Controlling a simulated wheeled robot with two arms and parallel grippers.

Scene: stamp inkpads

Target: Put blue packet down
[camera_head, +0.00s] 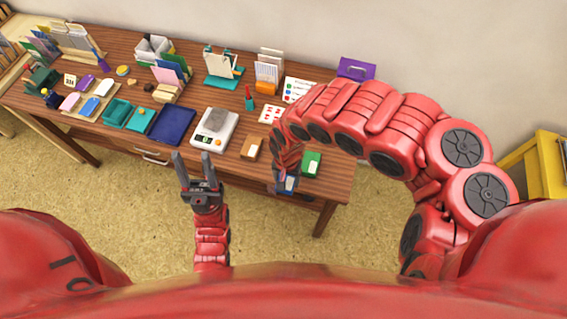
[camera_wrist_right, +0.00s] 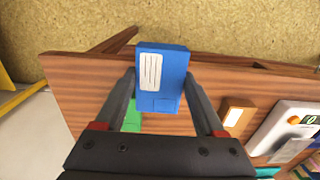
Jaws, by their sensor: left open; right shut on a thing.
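The blue packet (camera_wrist_right: 168,86) with a white lined label is held between the two fingers of my right gripper (camera_wrist_right: 160,92), near the table's front edge. In the head view the packet (camera_head: 290,183) shows small below my right arm, which partly hides it. My left gripper (camera_head: 195,168) is open and empty, in front of the table's front edge. A green packet (camera_head: 311,163) lies on the table to the right of the blue one; in the right wrist view it is partly hidden behind the blue packet. The wrist view does not show clearly whether the blue packet touches the table.
A brown packet (camera_head: 251,147) lies left of the blue one, next to a white scale (camera_head: 214,130). A dark blue tray (camera_head: 172,125) is farther left. A white sheet with red marks (camera_head: 271,114) lies behind. The wooden table (camera_head: 343,180) has bare room at its right front corner.

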